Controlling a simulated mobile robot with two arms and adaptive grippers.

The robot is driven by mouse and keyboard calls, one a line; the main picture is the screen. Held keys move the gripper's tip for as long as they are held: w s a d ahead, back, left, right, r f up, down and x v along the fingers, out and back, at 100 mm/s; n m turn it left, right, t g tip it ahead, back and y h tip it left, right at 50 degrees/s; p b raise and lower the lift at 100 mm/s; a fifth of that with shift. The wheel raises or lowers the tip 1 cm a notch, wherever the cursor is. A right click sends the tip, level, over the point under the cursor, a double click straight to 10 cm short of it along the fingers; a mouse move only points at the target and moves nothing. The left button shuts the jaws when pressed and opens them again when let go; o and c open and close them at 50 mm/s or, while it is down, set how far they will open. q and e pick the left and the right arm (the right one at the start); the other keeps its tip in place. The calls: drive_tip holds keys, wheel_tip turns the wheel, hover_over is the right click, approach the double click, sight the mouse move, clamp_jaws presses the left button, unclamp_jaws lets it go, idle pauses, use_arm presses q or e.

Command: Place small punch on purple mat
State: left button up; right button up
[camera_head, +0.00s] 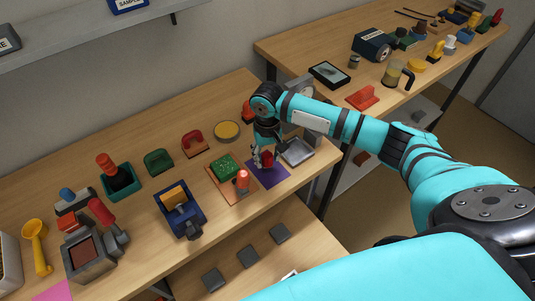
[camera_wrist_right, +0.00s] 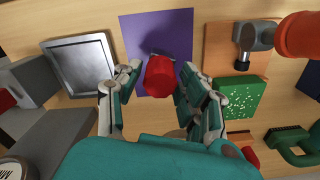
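The small punch (camera_wrist_right: 158,76), with a round red grip and a bit of metal at its far side, is over the purple mat (camera_wrist_right: 142,32). In the head view the purple mat (camera_head: 268,174) lies near the table's front edge, partly hidden by my gripper. My right gripper (camera_wrist_right: 160,80) points down, with a finger on each side of the red grip. Narrow gaps seem to show between fingers and grip, so it looks open. The head view shows this right gripper (camera_head: 264,157) low over the mat. The punch's lower end is mostly hidden. My left gripper is not in view.
A grey metal tray (camera_head: 297,152) lies close to the right of the mat. A blue device (camera_head: 181,212) stands further left.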

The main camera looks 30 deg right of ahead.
sight(268, 155)
drive_tip(key=shift+o, duration=0.9)
wheel_tip(268, 155, up, 12)
drive_tip(key=shift+r+b, duration=0.15)
drive_tip(key=shift+b, duration=0.3)
